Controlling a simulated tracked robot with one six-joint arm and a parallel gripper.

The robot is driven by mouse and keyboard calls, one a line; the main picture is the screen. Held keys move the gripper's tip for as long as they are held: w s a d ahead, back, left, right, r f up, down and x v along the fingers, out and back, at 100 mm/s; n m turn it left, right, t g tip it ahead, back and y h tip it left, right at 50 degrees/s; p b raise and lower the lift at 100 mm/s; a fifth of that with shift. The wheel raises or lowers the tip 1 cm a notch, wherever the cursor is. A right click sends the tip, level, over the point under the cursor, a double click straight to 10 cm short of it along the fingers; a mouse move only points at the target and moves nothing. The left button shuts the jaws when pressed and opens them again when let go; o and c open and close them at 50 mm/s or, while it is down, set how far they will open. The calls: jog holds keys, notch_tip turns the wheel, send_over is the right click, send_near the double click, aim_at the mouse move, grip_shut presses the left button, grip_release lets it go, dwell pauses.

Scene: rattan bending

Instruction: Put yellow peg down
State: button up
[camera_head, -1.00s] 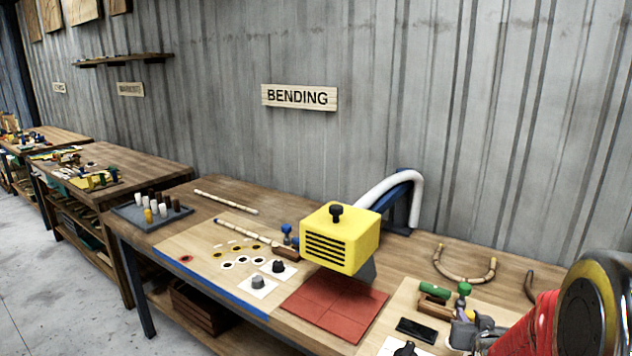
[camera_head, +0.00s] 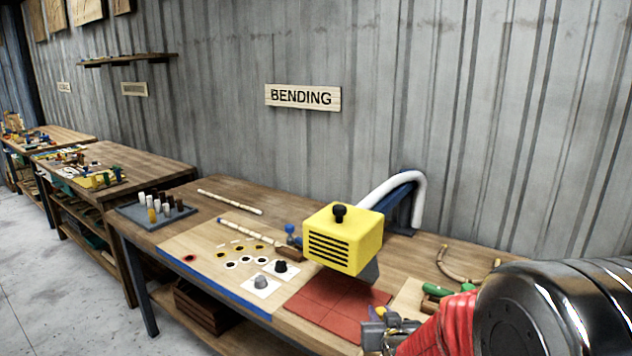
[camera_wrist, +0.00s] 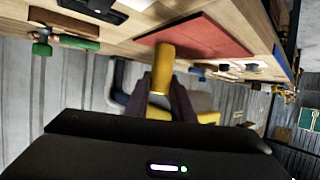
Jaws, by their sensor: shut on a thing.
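A yellow peg (camera_wrist: 164,62) is in my gripper (camera_wrist: 162,90) in the wrist view, clamped between two dark fingers, with its end sticking out beyond them. In the head view my gripper (camera_head: 377,333) is low at the right, by the front right corner of the red tiled pad (camera_head: 325,303). The peg in my grip is hardly visible there. The pad also shows in the wrist view (camera_wrist: 212,36), behind the peg. A dark grey peg tray (camera_head: 128,211) stands at the left of the bench and holds several white, brown and yellow pegs.
Green-handled clamps (camera_head: 437,291) and a bent rattan piece (camera_head: 452,268) are at right.

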jog(key=shift+s, duration=0.8)
jog(key=shift+s, duration=0.1)
